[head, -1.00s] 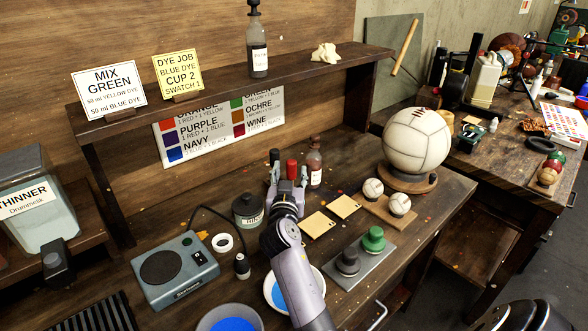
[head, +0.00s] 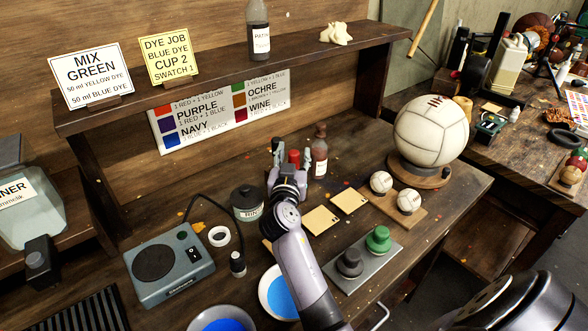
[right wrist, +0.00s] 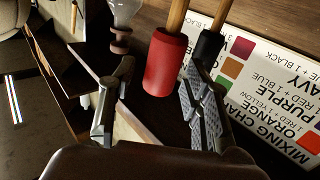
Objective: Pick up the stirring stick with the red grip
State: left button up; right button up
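My left gripper is not in view.
A dye bottle (head: 319,158) stands right of the gripper and a dark rinse pot (head: 247,203) stands left. The shelf (head: 350,42) overhangs behind, with a colour chart (head: 215,115) below. Wooden swatches (head: 349,201) and a white bowl (head: 268,301) lie nearer.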

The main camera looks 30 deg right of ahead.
jog(key=shift+w+d, duration=0.1)
jog(key=shift+c, duration=0.6)
jog(key=shift+f, duration=0.1)
jog(key=shift+c, duration=1.4)
jog(key=c, duration=0.4)
grip_shut()
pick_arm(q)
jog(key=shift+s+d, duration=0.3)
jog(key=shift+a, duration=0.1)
